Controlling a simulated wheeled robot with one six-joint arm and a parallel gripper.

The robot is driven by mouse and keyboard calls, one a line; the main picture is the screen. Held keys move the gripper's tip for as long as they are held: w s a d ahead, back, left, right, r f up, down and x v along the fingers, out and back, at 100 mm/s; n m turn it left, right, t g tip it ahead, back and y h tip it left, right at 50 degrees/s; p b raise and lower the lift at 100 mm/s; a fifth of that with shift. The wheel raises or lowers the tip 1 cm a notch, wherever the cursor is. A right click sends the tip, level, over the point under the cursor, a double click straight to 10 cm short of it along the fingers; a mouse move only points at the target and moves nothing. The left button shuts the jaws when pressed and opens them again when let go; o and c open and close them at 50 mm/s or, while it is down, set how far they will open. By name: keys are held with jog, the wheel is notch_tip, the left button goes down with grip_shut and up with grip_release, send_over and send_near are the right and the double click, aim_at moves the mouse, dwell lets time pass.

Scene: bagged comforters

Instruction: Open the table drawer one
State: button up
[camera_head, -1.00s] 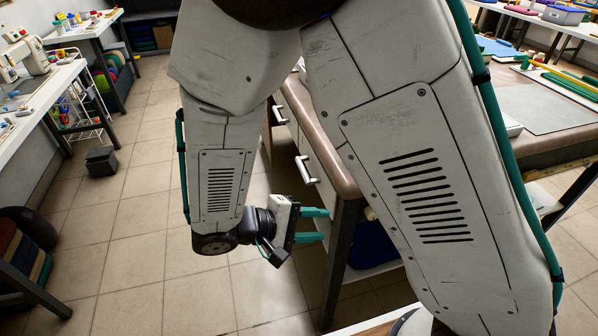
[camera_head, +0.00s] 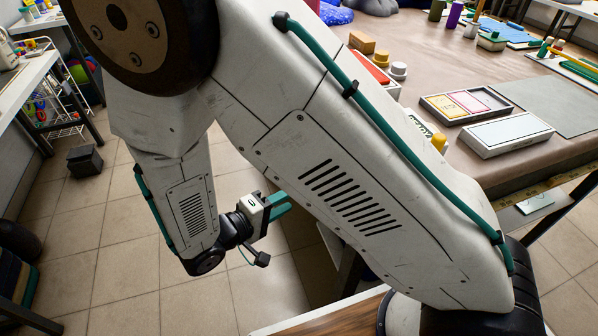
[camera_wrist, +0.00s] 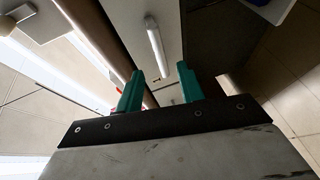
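The brown-topped table (camera_head: 480,180) stands at the right in the head view. Its drawer fronts and handles are hidden there behind my arm. In the wrist view, a pale drawer front (camera_wrist: 172,18) with a white bar handle (camera_wrist: 156,47) lies just beyond my gripper (camera_wrist: 160,82). The two teal fingers are apart with nothing between them. The handle is ahead of the fingertips, roughly in line with the gap, and looks apart from them. In the head view my gripper (camera_head: 287,205) hangs over the floor at the table's left side.
The table top carries a framed tray (camera_head: 467,104), a white box (camera_head: 507,133) and an orange block (camera_head: 361,42). A dark box (camera_head: 85,160) sits on the floor at left, near a wire rack (camera_head: 65,115). Tiled floor (camera_head: 110,240) left of my gripper is clear.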

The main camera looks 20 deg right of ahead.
jog(key=x, duration=0.8)
jog(key=shift+w, duration=0.45)
jog(key=shift+a, duration=0.1)
grip_shut()
